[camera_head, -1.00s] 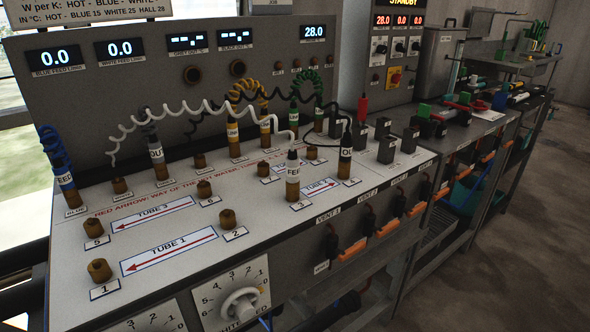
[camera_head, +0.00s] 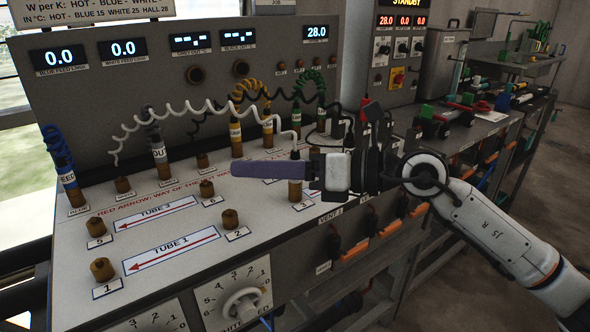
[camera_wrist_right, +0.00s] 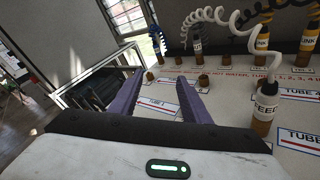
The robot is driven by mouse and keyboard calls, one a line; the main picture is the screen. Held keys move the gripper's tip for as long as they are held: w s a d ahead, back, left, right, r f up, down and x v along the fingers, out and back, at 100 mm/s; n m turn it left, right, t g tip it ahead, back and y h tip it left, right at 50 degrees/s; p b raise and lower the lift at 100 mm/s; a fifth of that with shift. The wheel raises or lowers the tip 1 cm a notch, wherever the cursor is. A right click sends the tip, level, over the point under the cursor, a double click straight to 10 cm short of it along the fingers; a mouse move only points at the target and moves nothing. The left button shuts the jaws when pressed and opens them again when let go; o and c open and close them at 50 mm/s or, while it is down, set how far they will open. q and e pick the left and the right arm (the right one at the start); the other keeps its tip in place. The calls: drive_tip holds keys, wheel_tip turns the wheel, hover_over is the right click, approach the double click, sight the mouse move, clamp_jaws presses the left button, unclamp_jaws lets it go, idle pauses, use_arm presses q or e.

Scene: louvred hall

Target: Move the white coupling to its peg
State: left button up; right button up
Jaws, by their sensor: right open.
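The white coupling (camera_head: 295,153), at the end of the white coiled hose, stands upright on a peg near label 3. My right gripper's finger hides its middle in the head view. In the right wrist view the coupling (camera_wrist_right: 266,100), marked FEED, stands right of the right finger, outside the jaws. My right gripper (camera_head: 238,169) points left across the panel, its purple fingers open. In the wrist view nothing is between the fingertips (camera_wrist_right: 157,82). The bare brown peg (camera_head: 122,184) with a label in front stands at the back left, beside the blue coupling. My left gripper is out of view.
The blue coupling (camera_head: 65,172), the grey OUT coupling (camera_head: 158,155) and yellow-hose couplings (camera_head: 236,138) stand along the back. Bare pegs (camera_head: 96,226) stand in front, at labels 1, 2, 5 and 6. The white coiled hose (camera_head: 190,113) arches over the back row.

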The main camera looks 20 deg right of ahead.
drive_tip(key=w+d+f+h, duration=0.1)
drive_tip(key=w+d+h, duration=0.25)
drive_tip(key=d, duration=0.35)
drive_tip(key=w+d+f+h, duration=0.2)
drive_tip(key=d+h, duration=0.3)
drive_tip(key=d, duration=0.2)
drive_tip(key=shift+t+y, duration=0.25)
drive_tip(key=shift+t, duration=0.05)
drive_tip(key=b+x, duration=0.1)
drive_tip(key=x, duration=0.9)
drive_tip(key=shift+a+r+b, duration=0.1)
drive_tip(key=shift+a+b, duration=0.05)
drive_tip(key=shift+b, duration=0.2)
drive_tip(key=c, duration=1)
clamp_jaws()
